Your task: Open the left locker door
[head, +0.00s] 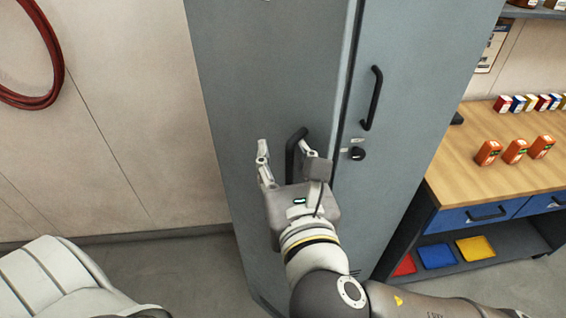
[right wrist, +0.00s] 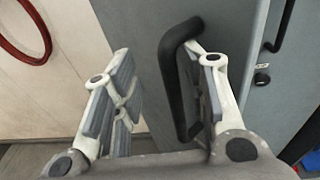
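The grey locker's left door (head: 270,80) looks closed, with a dark seam along its right edge. Its black bar handle (head: 292,152) stands upright and is partly hidden by my right gripper (head: 288,155). My right gripper is open, with one finger on each side of the handle. In the right wrist view the handle (right wrist: 170,85) runs between the spread fingers, much closer to the right finger; I cannot tell whether they touch. My left gripper is not in view.
The right locker door (head: 415,80) has its own black handle (head: 373,98) and a lock (head: 357,153). A workbench (head: 480,190) with orange devices and small boxes stands at right. A red hose (head: 50,80) hangs on the left wall. Floor left of the locker is partly clear.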

